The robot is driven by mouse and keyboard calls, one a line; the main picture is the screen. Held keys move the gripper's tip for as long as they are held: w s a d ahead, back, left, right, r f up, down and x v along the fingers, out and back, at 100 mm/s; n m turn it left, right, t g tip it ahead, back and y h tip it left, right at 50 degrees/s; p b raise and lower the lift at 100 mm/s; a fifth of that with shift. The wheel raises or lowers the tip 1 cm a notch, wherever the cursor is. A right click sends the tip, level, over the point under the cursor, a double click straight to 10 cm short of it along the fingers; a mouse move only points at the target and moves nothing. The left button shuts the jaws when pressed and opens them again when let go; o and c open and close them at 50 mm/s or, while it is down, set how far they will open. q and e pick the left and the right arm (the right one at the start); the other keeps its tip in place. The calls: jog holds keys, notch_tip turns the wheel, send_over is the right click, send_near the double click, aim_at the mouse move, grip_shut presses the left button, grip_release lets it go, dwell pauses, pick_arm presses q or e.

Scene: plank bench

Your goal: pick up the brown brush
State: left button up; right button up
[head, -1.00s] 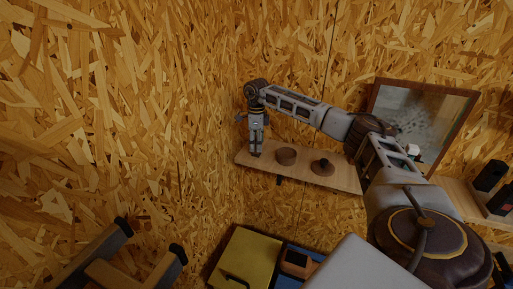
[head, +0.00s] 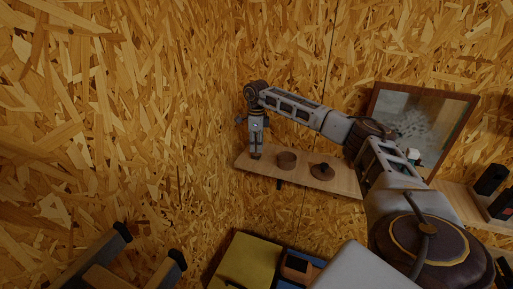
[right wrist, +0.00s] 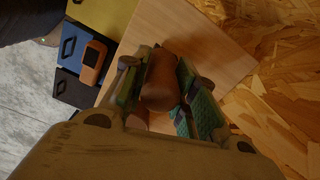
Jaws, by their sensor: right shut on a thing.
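My right gripper (head: 256,152) points down over the left end of a wooden wall shelf (head: 345,180). In the right wrist view its two greenish finger pads are closed on a rounded brown thing (right wrist: 160,84), which looks like the brown brush. The shelf's pale wood (right wrist: 208,42) lies behind it. The gripper hides most of the brush in the head view, and I cannot tell whether it touches the shelf.
A round brown bowl (head: 286,160) and a low brown dish with a knob (head: 322,171) stand right of the gripper. A framed panel (head: 420,120) is behind my arm. Below are a yellow case (head: 245,262) and an orange-brown box (head: 297,264). Dark objects (head: 491,178) stand far right.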

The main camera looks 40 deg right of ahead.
notch_tip(320, 180, up, 9)
jog(key=shift+b, duration=0.4)
dwell(0.8)
